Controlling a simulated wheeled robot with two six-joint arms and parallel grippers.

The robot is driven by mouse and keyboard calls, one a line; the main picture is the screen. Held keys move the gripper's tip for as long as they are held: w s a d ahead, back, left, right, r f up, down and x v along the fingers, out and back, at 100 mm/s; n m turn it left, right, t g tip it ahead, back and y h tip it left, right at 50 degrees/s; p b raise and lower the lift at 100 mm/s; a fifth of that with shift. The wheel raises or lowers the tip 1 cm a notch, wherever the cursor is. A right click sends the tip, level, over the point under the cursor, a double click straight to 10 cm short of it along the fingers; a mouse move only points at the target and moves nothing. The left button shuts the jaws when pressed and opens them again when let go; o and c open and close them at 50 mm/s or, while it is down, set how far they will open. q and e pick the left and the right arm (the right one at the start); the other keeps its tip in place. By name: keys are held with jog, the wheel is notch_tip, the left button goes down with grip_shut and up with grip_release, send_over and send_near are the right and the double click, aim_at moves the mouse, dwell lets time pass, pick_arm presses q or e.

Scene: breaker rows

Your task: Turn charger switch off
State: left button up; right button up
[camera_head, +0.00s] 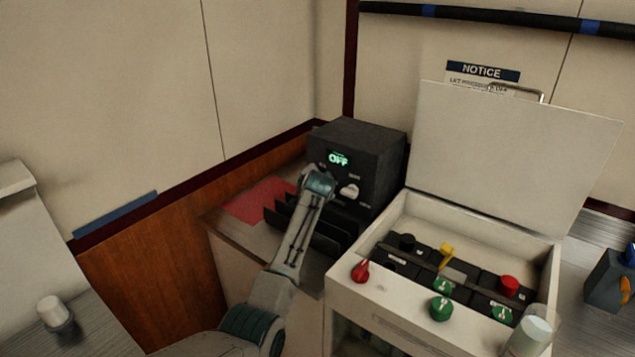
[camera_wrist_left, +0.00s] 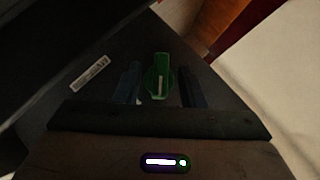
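A dark charger box (camera_head: 368,155) stands at the back of the counter, with a lit green display (camera_head: 338,159) that seems to read OFF. A pale knob (camera_head: 349,190) is on its front face. My left gripper (camera_head: 314,172) is at the left part of that face and hides what is behind it. In the left wrist view a green switch handle (camera_wrist_left: 160,77) stands on a dark panel, between my two dark fingers (camera_wrist_left: 160,90). The fingers are apart, with a gap visible beside the handle. My right gripper is not in view.
A white box (camera_head: 400,325) with a raised lid (camera_head: 510,150) holds several breakers and red, green and yellow knobs right of my left arm.

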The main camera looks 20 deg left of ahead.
pick_arm(q)
jog(key=shift+w, duration=0.1)
jog(key=c, duration=0.6)
jog(key=n+g+h+p, duration=0.1)
jog(key=p, duration=0.1)
jog(key=n+g+h+p, duration=0.1)
jog(key=h+p, duration=0.1)
jog(key=n+g+h+p, duration=0.1)
jog(key=h+p, duration=0.1)
jog(key=shift+w+a+r+n, duration=0.1)
jog(key=shift+a+r+n, duration=0.05)
jog(key=shift+a+n, duration=0.2)
jog(key=shift+n+h, duration=0.25)
jog(key=shift+h, duration=0.45)
jog(key=o, duration=0.6)
